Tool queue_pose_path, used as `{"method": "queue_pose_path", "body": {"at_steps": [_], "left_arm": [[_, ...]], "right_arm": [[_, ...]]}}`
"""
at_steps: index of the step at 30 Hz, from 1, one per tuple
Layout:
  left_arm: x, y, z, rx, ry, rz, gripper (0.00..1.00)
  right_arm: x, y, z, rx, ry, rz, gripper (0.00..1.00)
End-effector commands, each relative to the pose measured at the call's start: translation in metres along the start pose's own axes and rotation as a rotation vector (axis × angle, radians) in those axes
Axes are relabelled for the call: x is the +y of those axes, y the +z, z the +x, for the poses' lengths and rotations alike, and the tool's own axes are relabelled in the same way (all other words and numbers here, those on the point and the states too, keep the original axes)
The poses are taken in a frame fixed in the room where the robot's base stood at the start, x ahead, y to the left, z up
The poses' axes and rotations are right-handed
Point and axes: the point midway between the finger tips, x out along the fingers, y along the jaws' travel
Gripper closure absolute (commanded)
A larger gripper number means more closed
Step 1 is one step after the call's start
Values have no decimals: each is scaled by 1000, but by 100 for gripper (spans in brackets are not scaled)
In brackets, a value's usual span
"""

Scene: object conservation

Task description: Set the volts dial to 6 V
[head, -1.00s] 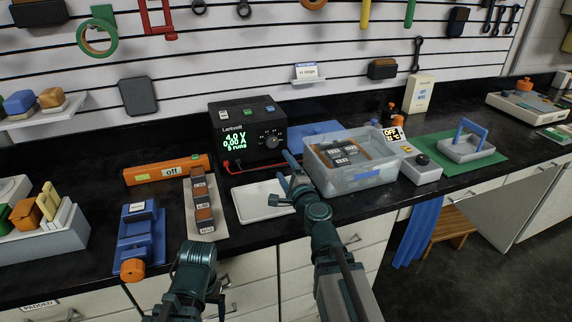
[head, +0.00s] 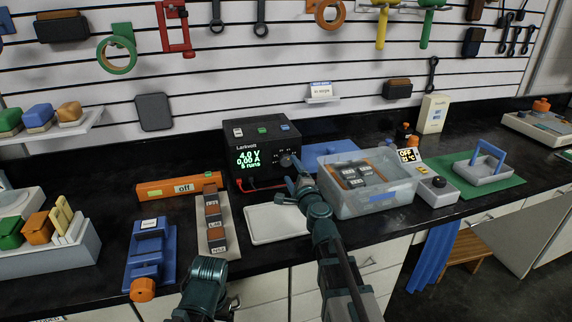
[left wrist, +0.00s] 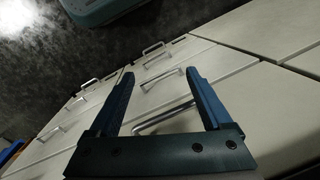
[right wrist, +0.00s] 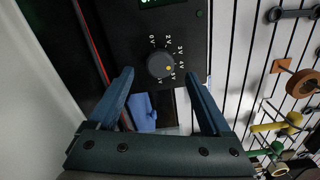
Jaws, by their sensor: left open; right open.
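The black power supply (head: 262,138) stands at the back of the bench. Its green display (head: 249,159) reads 4.0 V, 0.00 A, 5 runs. The volts dial (head: 286,160) is a round dark knob on its front, right of the display. In the right wrist view the dial (right wrist: 160,64) has a yellow mark, amid white volt labels partly too small to read. My right gripper (right wrist: 159,74) is open and empty, facing the dial, which shows between its fingertips, apparently not touched. My left gripper (left wrist: 160,73) is open and empty, in front of the drawers.
A white tray (head: 276,235) lies in front of the supply. A clear bin (head: 378,207) stands close to the right of my right arm. Red and black leads (head: 245,184) sit low on the supply's front. An orange bar marked off (head: 160,190) lies to the left.

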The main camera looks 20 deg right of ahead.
Motion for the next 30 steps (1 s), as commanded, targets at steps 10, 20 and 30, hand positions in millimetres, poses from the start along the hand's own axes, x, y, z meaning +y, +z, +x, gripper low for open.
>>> {"method": "queue_pose_path", "body": {"at_steps": [10, 20, 30], "left_arm": [[0, 0, 0, 0, 0, 0, 17], [0, 0, 0, 0, 0, 0, 17], [0, 0, 0, 0, 0, 0, 17]], "right_arm": [[0, -1, 33, 3, -1, 0, 17], [0, -1, 32, 4, -1, 0, 39], [0, -1, 32, 4, -1, 0, 100]]}}
